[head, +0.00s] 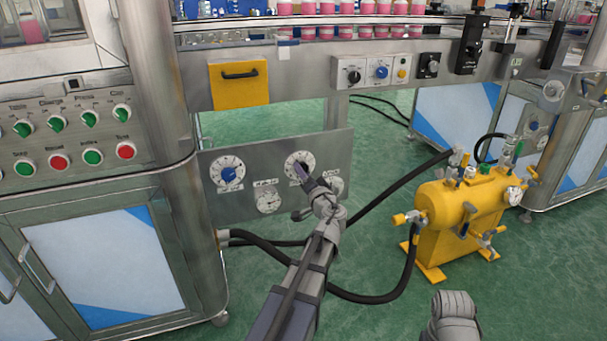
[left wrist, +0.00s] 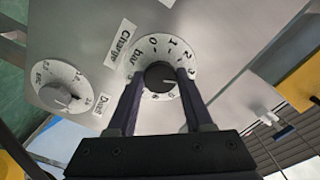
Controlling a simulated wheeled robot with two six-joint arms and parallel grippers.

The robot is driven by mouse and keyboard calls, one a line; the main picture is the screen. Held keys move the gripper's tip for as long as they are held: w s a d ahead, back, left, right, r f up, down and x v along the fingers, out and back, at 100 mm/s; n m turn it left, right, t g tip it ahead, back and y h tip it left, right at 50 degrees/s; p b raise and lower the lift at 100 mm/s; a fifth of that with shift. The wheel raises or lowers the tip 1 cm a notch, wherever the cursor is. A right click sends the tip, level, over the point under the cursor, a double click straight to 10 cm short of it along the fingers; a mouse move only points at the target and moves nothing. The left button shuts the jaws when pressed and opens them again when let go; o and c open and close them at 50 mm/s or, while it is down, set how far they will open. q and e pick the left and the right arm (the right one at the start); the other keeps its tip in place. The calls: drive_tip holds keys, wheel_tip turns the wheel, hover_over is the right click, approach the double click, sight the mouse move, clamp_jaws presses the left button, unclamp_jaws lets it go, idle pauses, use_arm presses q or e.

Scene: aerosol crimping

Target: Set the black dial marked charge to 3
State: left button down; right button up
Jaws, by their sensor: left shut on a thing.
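The black dial has a round white face with dark numerals, on the grey panel in the head view (head: 297,157). In the left wrist view the dial (left wrist: 147,49) shows its face with 0, 1, 2 and 3 around it and the label "Charge" beside it. My left gripper (head: 301,170) reaches the dial from the front. In the left wrist view its two fingers (left wrist: 160,80) stand on either side of the dark knob and are shut on it. The knob's pointer is too unclear to read. My right gripper is not in view.
A yellow tank (head: 462,222) with black hoses stands to the right. A yellow box (head: 239,84) hangs above.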

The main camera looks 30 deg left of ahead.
use_arm(q)
drive_tip(key=shift+n, duration=0.6)
drive_tip(key=shift+c, duration=1.5)
unclamp_jaws()
drive_tip(key=v, duration=0.8)
